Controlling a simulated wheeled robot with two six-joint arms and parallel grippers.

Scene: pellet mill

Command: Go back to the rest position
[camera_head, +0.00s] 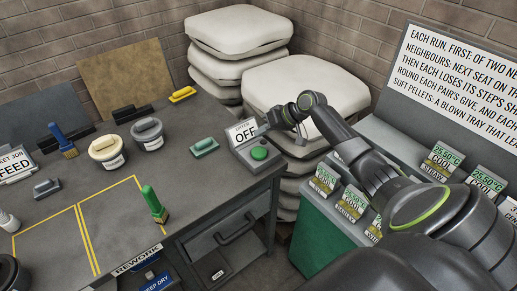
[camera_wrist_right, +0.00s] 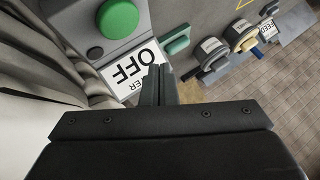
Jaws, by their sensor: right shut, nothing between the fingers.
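My right gripper (camera_head: 296,112) is shut and empty. In the head view it is in the air beside the OFF sign (camera_head: 244,131), above the grey switch box with a green button (camera_head: 259,152). In the right wrist view the closed fingertips (camera_wrist_right: 157,72) overlap the edge of the OFF sign (camera_wrist_right: 130,70), and the green button (camera_wrist_right: 117,19) is at the top; I cannot tell whether the fingers touch the sign. My right arm (camera_head: 370,165) reaches in from the lower right. My left gripper is in neither view.
The grey bench (camera_head: 115,245) holds a green brush (camera_head: 154,204), a blue brush (camera_head: 62,140), two round lidded pots (camera_head: 107,151) and a green-handled block (camera_head: 204,147). White sacks (camera_head: 240,30) are stacked behind. A green-sided stand (camera_head: 315,235) with several temperature cards is under my right arm.

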